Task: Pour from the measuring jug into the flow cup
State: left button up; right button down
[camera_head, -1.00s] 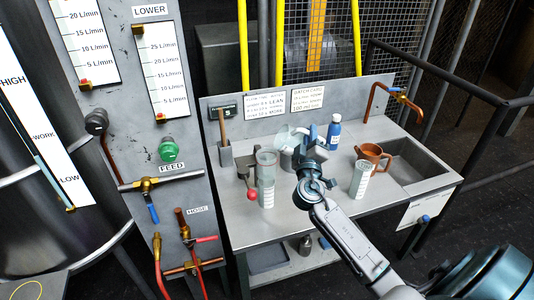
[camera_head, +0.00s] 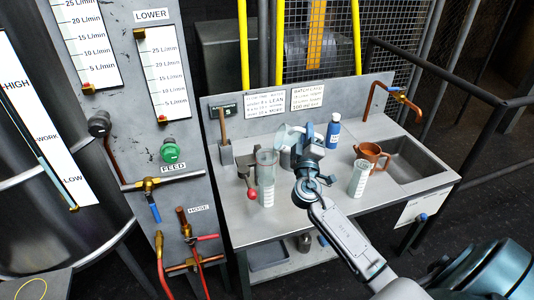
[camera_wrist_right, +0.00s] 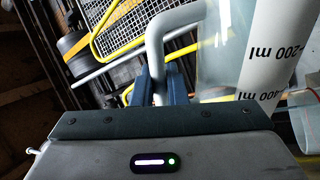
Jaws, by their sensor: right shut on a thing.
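The measuring jug (camera_head: 284,136) is clear and pale blue. It is up over the bench, close to the right and back of the clear flow cup (camera_head: 266,158), with a small gap or overlap I cannot judge. My right gripper (camera_head: 302,150) is shut on the jug's handle. In the right wrist view, the grey handle (camera_wrist_right: 155,60) sits between the blue fingers (camera_wrist_right: 163,88). The jug's contents are not clear. The left gripper is not in view.
A red ball knob (camera_head: 252,194) stands in front of the flow cup. The bench front (camera_head: 310,218) is clear.

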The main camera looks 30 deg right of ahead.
jog(key=shift+s+a+r+n+p, duration=0.1)
jog(key=shift+a+r+n+p, duration=0.2)
jog(key=shift+a+r, duration=0.1)
jog(key=shift+w+d+p, duration=0.15)
jog(key=shift+w+p, duration=0.1)
jog(key=shift+p, duration=0.1)
jog(key=shift+s+a+r+n, duration=0.15)
jog(key=shift+a+r+n, duration=0.1)
jog(key=shift+a+n, duration=0.05)
jog(key=shift+w+d+f+t+y+p, duration=0.1)
jog(key=shift+w+d+t+y+p, duration=0.1)
jog(key=shift+t+y+p, duration=0.1)
jog(key=shift+a, duration=0.15)
jog(key=shift+s+a+r+n, duration=0.15)
jog(key=shift+a+r+n, duration=0.05)
jog(key=shift+n, duration=0.1)
jog(key=shift+w, duration=0.3)
